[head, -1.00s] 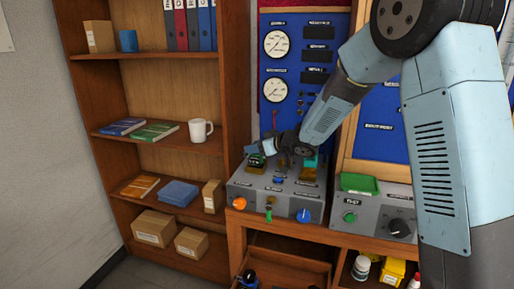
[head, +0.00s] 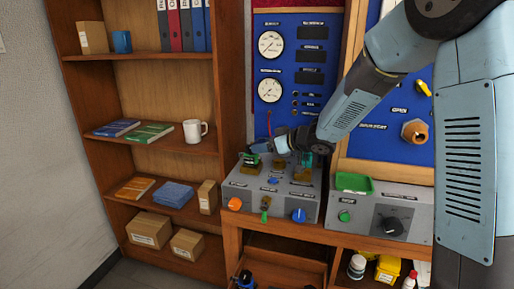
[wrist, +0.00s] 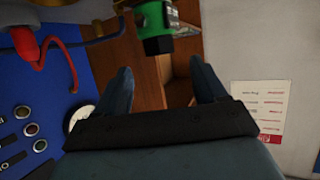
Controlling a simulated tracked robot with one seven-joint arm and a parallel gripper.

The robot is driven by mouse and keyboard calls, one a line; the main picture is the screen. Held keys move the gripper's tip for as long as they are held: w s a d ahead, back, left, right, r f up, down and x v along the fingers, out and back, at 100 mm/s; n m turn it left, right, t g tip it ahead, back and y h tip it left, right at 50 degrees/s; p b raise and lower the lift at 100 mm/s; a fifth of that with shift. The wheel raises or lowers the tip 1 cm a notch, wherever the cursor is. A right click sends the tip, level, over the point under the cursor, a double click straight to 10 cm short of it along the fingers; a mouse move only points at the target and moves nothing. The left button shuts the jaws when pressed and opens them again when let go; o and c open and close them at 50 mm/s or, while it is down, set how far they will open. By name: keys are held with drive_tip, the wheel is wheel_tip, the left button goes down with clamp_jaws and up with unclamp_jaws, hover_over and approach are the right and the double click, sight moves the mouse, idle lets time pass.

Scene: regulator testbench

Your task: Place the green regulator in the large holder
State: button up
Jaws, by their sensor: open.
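The green regulator (head: 251,160) stands at the left of the grey bench box's top, in or at a brass-coloured holder (head: 250,170). Its green and black body also shows at the top of the wrist view (wrist: 156,30). My gripper (head: 262,148) is just above and to the right of it in the head view. In the wrist view my gripper (wrist: 162,70) is open, and the regulator lies beyond the fingertips, not between them. A second brass-coloured holder (head: 302,173) with a teal part (head: 306,158) stands to the right. I cannot tell which holder is the large one.
The grey box (head: 262,203) carries orange, green and blue knobs at its front. A green tray (head: 354,183) lies on a second grey box (head: 410,208) to the right. The blue gauge panel (head: 290,85) stands close behind. A shelf (head: 165,142) stands left.

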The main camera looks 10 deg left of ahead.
drive_tip(key=shift+v, duration=2.5)
